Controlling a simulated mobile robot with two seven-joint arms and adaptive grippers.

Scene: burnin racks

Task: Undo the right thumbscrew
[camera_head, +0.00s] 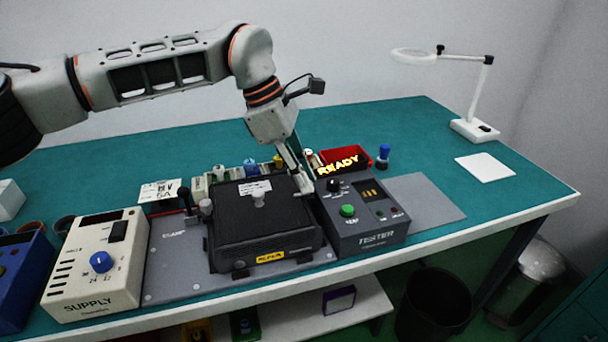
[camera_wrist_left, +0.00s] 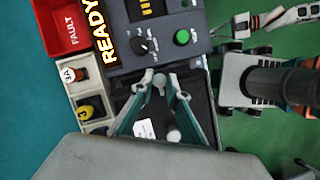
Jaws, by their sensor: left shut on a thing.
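The black fixture box (camera_head: 225,238) sits on a grey plate on the bench, with a pale knob (camera_head: 259,200) on its lid. A left thumbscrew (camera_head: 206,207) with a pale head stands at its left side. My left gripper (camera_head: 304,188) points down at the box's right side and hides the right thumbscrew in the head view. In the left wrist view the right thumbscrew (camera_wrist_left: 160,82) shows as a pale round head between the fingertips (camera_wrist_left: 160,77), which are shut on it. At the upper right of that view, what looks like my right gripper (camera_wrist_left: 240,24) is small and unclear.
The tester (camera_head: 365,220) stands close on the right, with a lit READY sign above it. A red bin (camera_head: 372,160) and coloured plugs lie behind. The cream supply (camera_head: 95,268) stands at left. A grey mat (camera_head: 432,198) at right is clear.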

